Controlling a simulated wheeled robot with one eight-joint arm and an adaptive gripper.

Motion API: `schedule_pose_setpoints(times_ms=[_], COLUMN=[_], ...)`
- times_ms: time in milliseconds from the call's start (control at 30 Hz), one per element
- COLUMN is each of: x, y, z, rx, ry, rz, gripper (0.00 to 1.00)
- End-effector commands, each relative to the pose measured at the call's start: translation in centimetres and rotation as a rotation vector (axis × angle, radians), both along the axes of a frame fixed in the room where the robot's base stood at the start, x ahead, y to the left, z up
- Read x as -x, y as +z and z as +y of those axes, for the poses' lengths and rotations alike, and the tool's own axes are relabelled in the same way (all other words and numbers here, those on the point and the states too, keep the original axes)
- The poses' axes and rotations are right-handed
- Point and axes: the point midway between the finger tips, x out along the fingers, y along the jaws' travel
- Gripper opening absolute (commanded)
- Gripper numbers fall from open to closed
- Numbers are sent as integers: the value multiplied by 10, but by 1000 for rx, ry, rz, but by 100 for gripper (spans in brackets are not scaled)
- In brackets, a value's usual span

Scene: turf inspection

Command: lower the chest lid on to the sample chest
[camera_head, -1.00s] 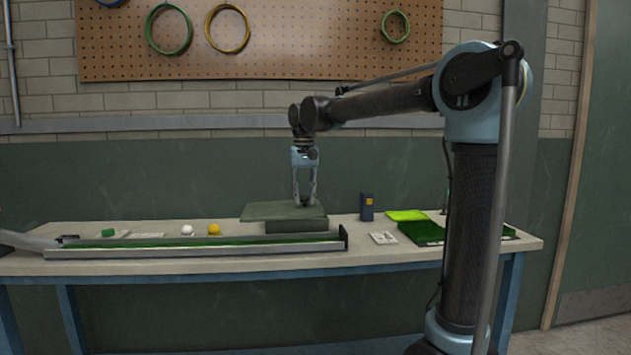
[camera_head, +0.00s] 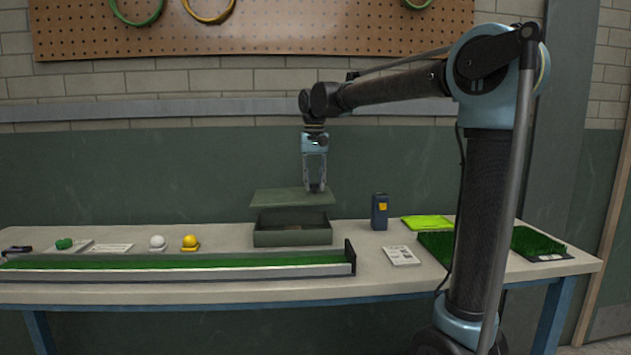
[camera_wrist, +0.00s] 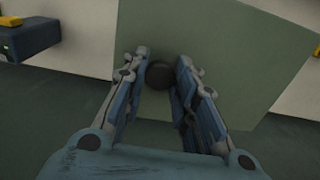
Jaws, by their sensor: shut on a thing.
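The chest lid (camera_head: 280,198) is a flat dark green plate held level above the sample chest. My gripper (camera_head: 314,190) is shut on the lid's knob near its right side. The sample chest (camera_head: 290,238) is a dark green box, open at the top, standing on the bench behind the turf channel. A gap shows between lid and chest. In the wrist view the fingers close around a dark round knob (camera_wrist: 159,74) on the green lid (camera_wrist: 235,60), which hides the chest below.
A long turf channel (camera_head: 180,270) runs along the bench front. A dark blue device (camera_head: 380,212) stands right of the chest, with a white card (camera_head: 401,255) and turf trays (camera_head: 437,246) beyond. White (camera_head: 157,242) and yellow (camera_head: 190,242) balls sit to the left.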

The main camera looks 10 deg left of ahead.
Motion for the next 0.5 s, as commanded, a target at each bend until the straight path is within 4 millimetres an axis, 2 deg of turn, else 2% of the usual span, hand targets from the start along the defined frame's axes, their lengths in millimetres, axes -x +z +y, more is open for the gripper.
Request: schedule_pose_setpoints(times_ms=[167, 500], x=[0, 2], y=[-6, -31], z=[2, 4], rx=[0, 0], ry=[2, 6], rz=[0, 0], gripper=[0, 0])
